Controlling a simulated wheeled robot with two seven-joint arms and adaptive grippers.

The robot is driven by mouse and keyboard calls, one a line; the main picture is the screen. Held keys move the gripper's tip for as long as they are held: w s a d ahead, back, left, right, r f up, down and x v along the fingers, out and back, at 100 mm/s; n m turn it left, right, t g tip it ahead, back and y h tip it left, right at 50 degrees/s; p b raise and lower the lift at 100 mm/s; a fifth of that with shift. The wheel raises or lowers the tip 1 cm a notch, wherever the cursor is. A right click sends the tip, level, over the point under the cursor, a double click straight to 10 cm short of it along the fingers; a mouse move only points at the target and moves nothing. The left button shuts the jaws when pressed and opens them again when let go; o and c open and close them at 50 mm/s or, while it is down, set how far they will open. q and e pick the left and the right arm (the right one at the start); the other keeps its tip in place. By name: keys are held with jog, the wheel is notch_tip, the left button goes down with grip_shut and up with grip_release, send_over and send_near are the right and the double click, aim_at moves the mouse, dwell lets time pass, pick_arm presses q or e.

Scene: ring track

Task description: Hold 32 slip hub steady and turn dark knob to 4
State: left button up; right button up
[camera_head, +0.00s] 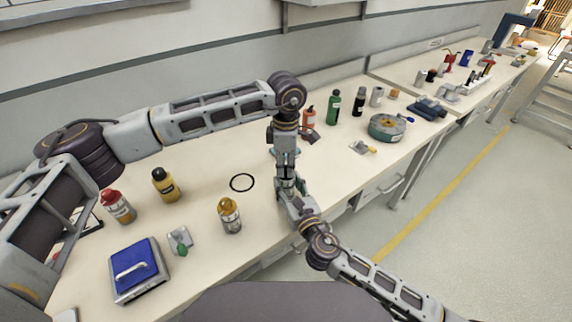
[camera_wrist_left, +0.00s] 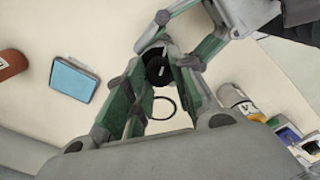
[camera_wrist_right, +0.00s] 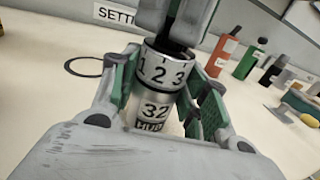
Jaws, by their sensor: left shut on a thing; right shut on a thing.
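The silver hub marked "32 HUB" (camera_wrist_right: 153,114) stands upright between the fingers of my right gripper (camera_wrist_right: 160,95), which is shut on it. Above it is a silver dial ring (camera_wrist_right: 165,73) showing the numbers 1, 2 and 3. The dark knob (camera_wrist_right: 178,32) sits on top, and it also shows from above in the left wrist view (camera_wrist_left: 157,68). My left gripper (camera_wrist_left: 160,78) is shut on the knob from above. In the head view, the left gripper (camera_head: 285,160) is directly over the right one (camera_head: 287,188), and they hide most of the hub. The number 4 is not visible.
A black ring (camera_head: 231,184) lies on the bench left of the grippers. A green bottle (camera_head: 333,107) and a round teal-rimmed reel (camera_head: 386,128) are to the right.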

aim_at(286, 168)
pick_arm(q)
jog(key=n, duration=0.3)
jog(key=shift+n, duration=2.3)
jog(key=o, duration=1.1)
jog(key=shift+c, duration=0.2)
notch_tip(286, 168, up, 12)
